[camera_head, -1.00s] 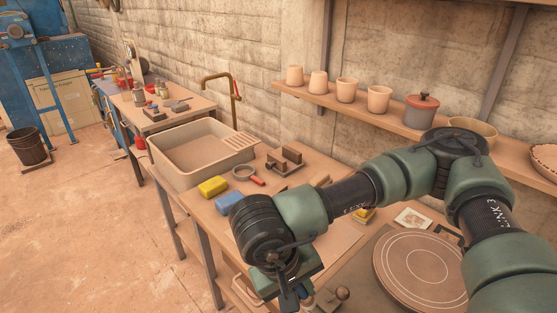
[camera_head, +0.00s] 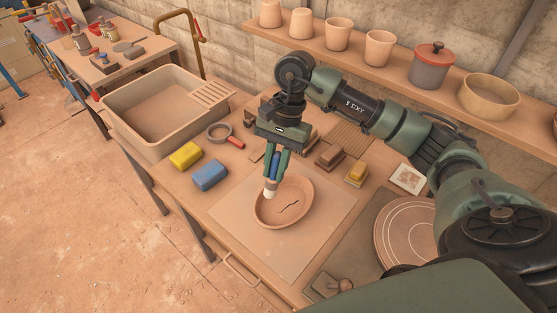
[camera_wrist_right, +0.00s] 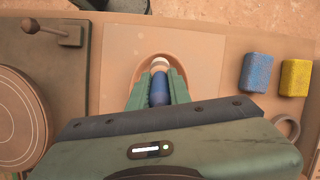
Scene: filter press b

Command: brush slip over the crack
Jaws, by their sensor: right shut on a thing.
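A shallow oval clay dish (camera_head: 298,215) lies on a pale square board (camera_head: 245,222) on the bench. A dark, wavy crack (camera_head: 289,208) runs across its inside floor. My right gripper (camera_head: 277,170) points down over the dish's far left rim and is shut on a brush with a blue handle (camera_head: 275,160) and pale bristles (camera_head: 270,191). The bristles are at the rim, left of the crack; I cannot tell whether they touch. In the wrist view the brush (camera_wrist_right: 159,88) sits between the fingers, which hide much of the dish (camera_wrist_right: 146,66). My left gripper is not in view.
A yellow sponge (camera_head: 185,155) and a blue sponge (camera_head: 210,175) lie left of the board. A sink (camera_head: 125,128) is farther left. A banding wheel (camera_head: 400,238) is at right. A shelf (camera_head: 390,70) with pots runs along the wall behind my arm.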

